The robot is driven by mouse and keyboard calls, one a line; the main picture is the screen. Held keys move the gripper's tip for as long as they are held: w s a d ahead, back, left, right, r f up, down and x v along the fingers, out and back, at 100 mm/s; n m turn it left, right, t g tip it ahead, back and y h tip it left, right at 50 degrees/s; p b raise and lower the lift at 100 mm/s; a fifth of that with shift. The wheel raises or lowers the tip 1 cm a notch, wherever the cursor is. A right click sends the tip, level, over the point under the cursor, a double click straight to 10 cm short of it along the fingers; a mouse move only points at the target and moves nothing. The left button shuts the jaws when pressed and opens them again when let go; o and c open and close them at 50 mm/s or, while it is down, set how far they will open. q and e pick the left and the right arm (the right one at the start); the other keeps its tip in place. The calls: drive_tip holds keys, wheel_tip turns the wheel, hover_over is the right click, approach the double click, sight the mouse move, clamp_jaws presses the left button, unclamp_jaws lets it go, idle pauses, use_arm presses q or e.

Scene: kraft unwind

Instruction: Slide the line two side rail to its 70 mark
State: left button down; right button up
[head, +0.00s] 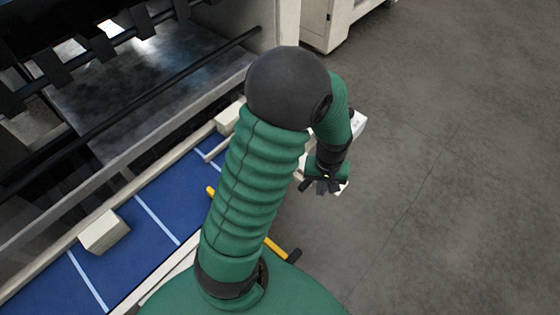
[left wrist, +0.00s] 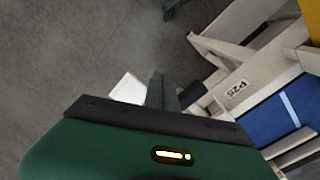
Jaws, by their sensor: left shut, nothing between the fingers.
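A yellow bar (head: 275,247) with a dark end lies across the blue bed (head: 160,205), which has white cross lines. My left arm hides the bar's middle. I cannot tell whether this bar is the line two side rail, and no 70 mark is readable. My left gripper (head: 323,186) is shut and empty, beyond the bed's right edge and apart from the bar. In the left wrist view its fingers (left wrist: 162,92) are together, beside a pale frame with a label reading "P25" (left wrist: 238,88). My right gripper is in neither view.
Cream blocks (head: 103,232) sit along the bed's far edge. A dark machine with rollers (head: 110,45) stands behind it at upper left. A white piece (head: 360,122) shows partly behind my left gripper. Grey floor (head: 450,180) is open on the right.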

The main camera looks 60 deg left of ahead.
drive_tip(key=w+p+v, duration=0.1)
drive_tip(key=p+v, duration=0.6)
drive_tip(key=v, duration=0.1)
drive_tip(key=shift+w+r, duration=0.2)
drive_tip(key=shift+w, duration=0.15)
